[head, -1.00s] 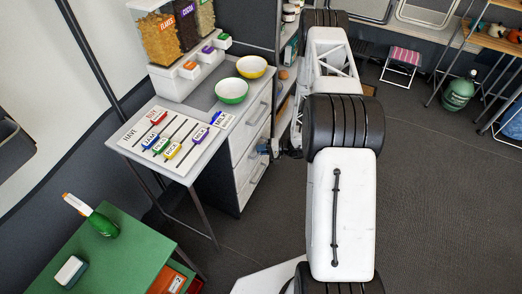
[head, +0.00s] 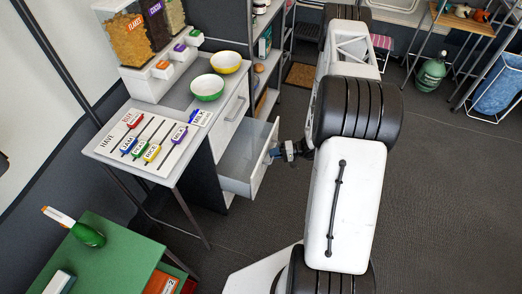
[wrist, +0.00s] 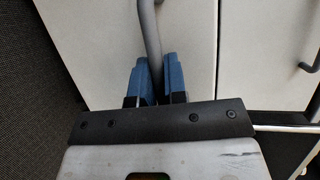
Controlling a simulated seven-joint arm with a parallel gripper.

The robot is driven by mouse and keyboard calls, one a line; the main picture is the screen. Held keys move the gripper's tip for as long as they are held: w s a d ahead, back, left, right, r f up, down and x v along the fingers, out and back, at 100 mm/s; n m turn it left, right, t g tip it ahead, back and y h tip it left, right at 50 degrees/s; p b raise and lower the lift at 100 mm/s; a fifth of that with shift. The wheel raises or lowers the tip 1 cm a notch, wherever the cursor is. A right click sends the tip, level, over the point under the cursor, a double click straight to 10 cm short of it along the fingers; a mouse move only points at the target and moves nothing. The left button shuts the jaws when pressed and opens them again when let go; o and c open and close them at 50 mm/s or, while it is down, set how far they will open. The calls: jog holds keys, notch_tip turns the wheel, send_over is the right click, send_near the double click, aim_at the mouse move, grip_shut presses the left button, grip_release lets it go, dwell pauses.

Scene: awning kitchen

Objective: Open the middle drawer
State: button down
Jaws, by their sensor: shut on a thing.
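The middle drawer (head: 238,186) stands pulled out of the white cabinet, with its empty-looking inside visible from above. Its curved grey handle shows in the wrist view (wrist: 150,25), running between the blue fingers. My gripper (head: 277,152) is shut on this handle at the drawer's front; it also shows in the wrist view (wrist: 156,82). The top drawer (head: 233,117) above is closed. The lower part of the cabinet is mostly hidden beneath the open drawer.
A worktop with a green bowl (head: 207,87), a yellow bowl (head: 226,62) and a label board (head: 150,138) lies above and left. A green table (head: 105,258) stands at front left. A shelf rack (head: 262,62) stands behind. Dark floor right of my arm is free.

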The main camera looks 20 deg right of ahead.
jog(key=s+d, duration=0.6)
jog(key=shift+s+d, duration=0.15)
jog(key=shift+d, duration=0.05)
jog(key=c, duration=1.2)
grip_release()
jog(key=shift+d, duration=0.15)
jog(key=shift+v, duration=3.75)
jog(key=shift+r, duration=0.1)
